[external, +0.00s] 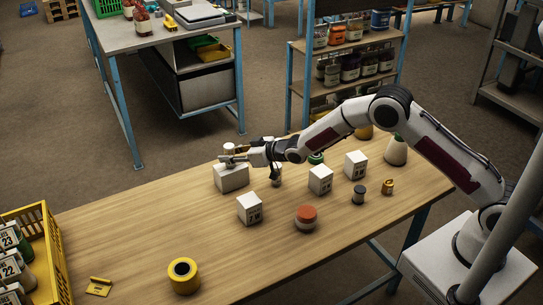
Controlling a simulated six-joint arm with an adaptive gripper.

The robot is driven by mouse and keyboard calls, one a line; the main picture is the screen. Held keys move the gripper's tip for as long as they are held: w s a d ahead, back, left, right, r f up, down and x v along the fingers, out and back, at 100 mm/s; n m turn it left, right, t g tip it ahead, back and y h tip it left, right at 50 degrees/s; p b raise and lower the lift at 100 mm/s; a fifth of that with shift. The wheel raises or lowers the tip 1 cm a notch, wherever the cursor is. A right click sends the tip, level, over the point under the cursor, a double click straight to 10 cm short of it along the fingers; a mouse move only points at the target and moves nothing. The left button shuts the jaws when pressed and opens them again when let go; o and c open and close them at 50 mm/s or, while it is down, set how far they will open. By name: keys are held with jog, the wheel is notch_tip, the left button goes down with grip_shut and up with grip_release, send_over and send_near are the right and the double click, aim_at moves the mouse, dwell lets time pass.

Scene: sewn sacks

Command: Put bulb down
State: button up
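My gripper (233,155) is at the far left end of my arm, just above a white box-shaped block (231,178) near the back edge of the wooden table. Pale rounded shapes show at its fingertips. At this size I cannot tell whether they are the fingers or a bulb held between them, nor whether the gripper is open or shut. I cannot clearly pick out a bulb anywhere on the table. A small pale item (276,180) stands under my wrist, partly hidden by it.
White marked blocks (250,209) stand in the middle of the table (150,232), with an orange-topped jar (306,218) and small dark and yellow items nearby. A yellow roll (183,275) and yellow crate (55,255) are at the front left. The table's left middle is clear.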

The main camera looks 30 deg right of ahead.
jog(key=o, duration=0.3)
jog(key=shift+r, duration=0.15)
jog(key=shift+s+d+r, duration=0.1)
jog(key=shift+v, duration=5.8)
jog(key=shift+d, duration=0.1)
